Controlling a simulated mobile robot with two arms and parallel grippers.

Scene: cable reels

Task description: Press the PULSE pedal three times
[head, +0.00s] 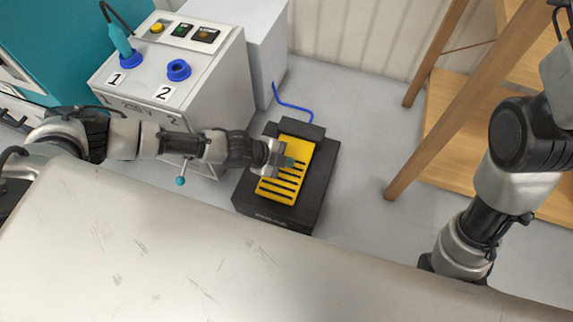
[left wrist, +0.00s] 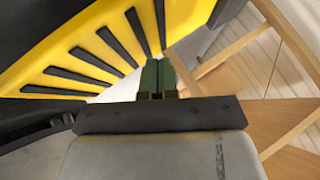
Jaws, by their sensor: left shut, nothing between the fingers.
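The pedal (head: 286,181) has a yellow plate with black slots, set in a black base (head: 318,190) on the floor. It fills the upper left of the left wrist view (left wrist: 90,58). The lettering on the base's front is too small to read. My left gripper (head: 289,162) is shut and empty, its green fingertips over the upper part of the yellow plate. They also show in the left wrist view (left wrist: 157,78). I cannot tell whether the fingertips touch the plate. My right arm shows at the right, but its gripper is out of view.
A grey control box (head: 215,75) with sockets marked 1 and 2 stands at the upper left. A teal plug (head: 120,40) is in socket 1. A blue cable (head: 291,105) runs behind the pedal. A wooden shelf (head: 460,110) stands at right. A pale surface (head: 190,245) fills the foreground.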

